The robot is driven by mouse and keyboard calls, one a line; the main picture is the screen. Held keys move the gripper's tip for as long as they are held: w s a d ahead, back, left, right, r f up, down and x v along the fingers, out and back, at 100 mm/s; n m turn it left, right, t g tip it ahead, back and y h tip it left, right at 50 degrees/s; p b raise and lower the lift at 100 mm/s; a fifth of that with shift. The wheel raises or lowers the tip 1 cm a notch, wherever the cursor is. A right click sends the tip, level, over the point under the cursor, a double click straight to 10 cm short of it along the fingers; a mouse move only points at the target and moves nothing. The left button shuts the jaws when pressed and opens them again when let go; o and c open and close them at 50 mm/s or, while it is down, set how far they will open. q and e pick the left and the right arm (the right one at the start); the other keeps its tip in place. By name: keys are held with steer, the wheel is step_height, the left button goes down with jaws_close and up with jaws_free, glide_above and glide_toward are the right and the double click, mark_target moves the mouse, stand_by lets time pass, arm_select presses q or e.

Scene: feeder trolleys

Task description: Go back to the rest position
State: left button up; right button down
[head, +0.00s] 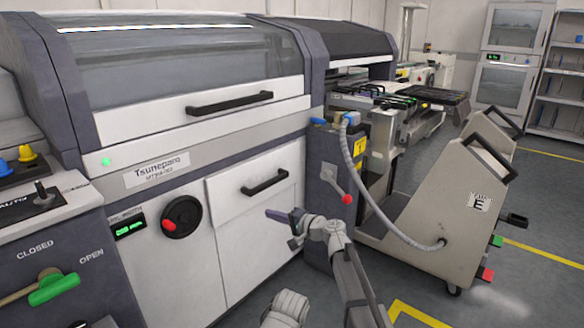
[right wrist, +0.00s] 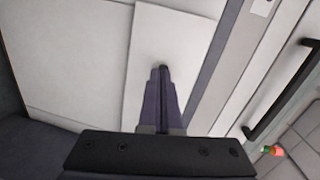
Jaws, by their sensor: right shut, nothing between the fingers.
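My right gripper (head: 272,214) is in front of the white machine's lower front, just below the black handle of a drawer (head: 250,200). Its fingers are together and empty. In the right wrist view, the closed fingers (right wrist: 162,70) point toward a white panel (right wrist: 170,45). Whether the fingertips touch the panel cannot be told. My left gripper does not show in either view.
The machine (head: 180,110) fills the left and middle. A feeder trolley (head: 440,205) marked E stands at right, joined by a grey hose (head: 365,175). A lever with a red knob (head: 346,199) is near my right arm. Grey floor (head: 545,220) is open at right.

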steer(key=s+d+f+n+g+h, duration=0.2)
steer(key=s+d+f+g+h, duration=0.1)
steer(key=s+d+f, duration=0.5)
steer(key=s+d+f+n+g+h, duration=0.2)
steer(key=s+d+f+h, duration=0.3)
steer(key=s, duration=0.4)
steer(key=s+d+f+n+g+h, duration=0.1)
steer(key=s+d+f+g+h, duration=0.35)
steer(key=s+d, duration=1.1)
steer(key=s+a+n+h+p, duration=0.2)
steer(key=s+a+n+h, duration=0.15)
steer(key=a, duration=0.65)
step_height(320, 180, up, 39)
steer(key=y+p, duration=0.1)
steer(key=p, duration=3.7)
steer(key=shift+s+a, duration=0.3)
steer(key=shift+s, duration=0.15)
